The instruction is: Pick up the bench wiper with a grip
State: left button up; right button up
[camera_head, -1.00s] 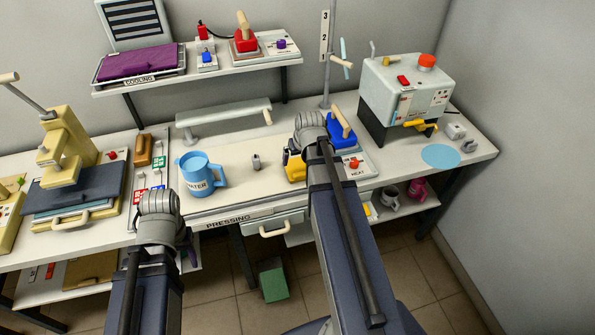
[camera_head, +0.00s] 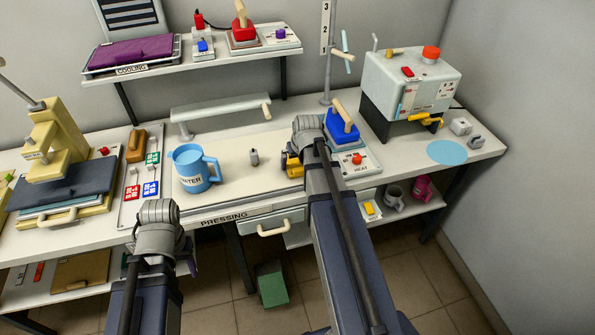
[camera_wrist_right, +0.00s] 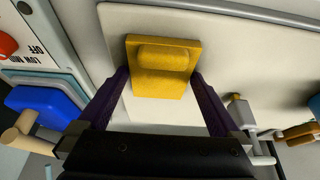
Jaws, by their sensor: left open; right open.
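The likely bench wiper is a yellow block (camera_wrist_right: 163,68) with a rounded grip on top, lying on the pale pressing board (camera_head: 230,180). In the head view the yellow block (camera_head: 294,168) is partly covered by my right arm. My right gripper (camera_wrist_right: 160,78) is open, with one purple finger on each side of the block in the right wrist view. I cannot tell whether the fingers touch it. My left gripper (camera_head: 189,246) is open, low at the board's front left, mostly hidden by its own wrist.
A blue block with a wooden handle (camera_head: 343,130) stands close to the right gripper. A brown-handled item (camera_head: 135,146) lies in the left tray. A machine (camera_head: 415,85) stands at right.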

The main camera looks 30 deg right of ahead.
jog(key=shift+r, duration=0.1)
jog(key=shift+c, duration=0.2)
jog(key=c, duration=0.9)
jog(key=shift+r, duration=0.1)
jog(key=shift+c, duration=0.2)
notch_tip(320, 180, up, 10)
jog(key=p, duration=1)
